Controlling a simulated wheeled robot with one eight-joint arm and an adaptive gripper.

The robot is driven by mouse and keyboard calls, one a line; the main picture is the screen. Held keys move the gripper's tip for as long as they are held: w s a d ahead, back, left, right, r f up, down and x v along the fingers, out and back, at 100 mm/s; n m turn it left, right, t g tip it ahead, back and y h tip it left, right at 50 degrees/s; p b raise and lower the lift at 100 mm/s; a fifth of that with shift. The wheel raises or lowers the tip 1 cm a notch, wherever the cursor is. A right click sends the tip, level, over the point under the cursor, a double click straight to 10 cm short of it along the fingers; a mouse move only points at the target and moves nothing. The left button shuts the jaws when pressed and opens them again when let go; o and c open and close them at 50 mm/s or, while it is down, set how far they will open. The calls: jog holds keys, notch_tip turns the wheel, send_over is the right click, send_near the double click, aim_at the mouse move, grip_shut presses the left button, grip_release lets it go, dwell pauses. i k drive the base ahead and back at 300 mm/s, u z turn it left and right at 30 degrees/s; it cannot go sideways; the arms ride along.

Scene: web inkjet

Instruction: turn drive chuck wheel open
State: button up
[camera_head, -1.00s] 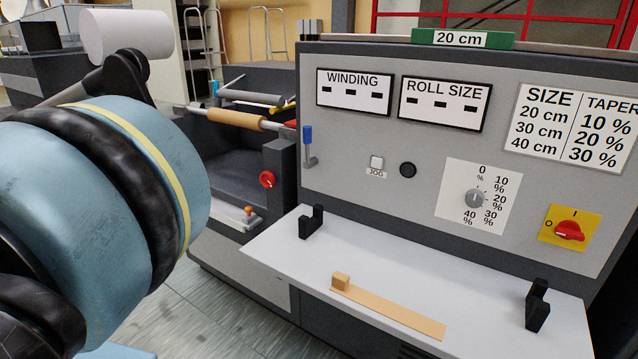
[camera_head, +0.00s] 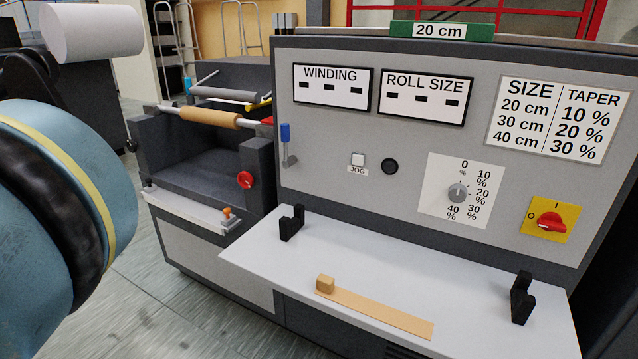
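A small red wheel (camera_head: 245,180) is on the end of the dark side block of the winding unit, left of the control panel. It has a light mark on its face. Above it, a tan roll (camera_head: 210,117) sits on a light shaft across the unit. My arm, blue and black, fills the left edge of the picture, well to the left of the red wheel and apart from it. My gripper is not in view.
A grey control panel (camera_head: 330,160) with a blue-handled lever (camera_head: 286,145) stands right of the wheel. A white shelf (camera_head: 400,270) juts out below, with black brackets and a tan strip (camera_head: 380,313). A narrow white ledge (camera_head: 185,211) lies below the wheel. Floor at the lower left is clear.

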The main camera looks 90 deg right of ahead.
aim_at(246, 181)
jog(key=z, duration=0.05)
jog(key=i, duration=1.75)
jog(key=z, duration=4.35)
jog(key=i, duration=1)
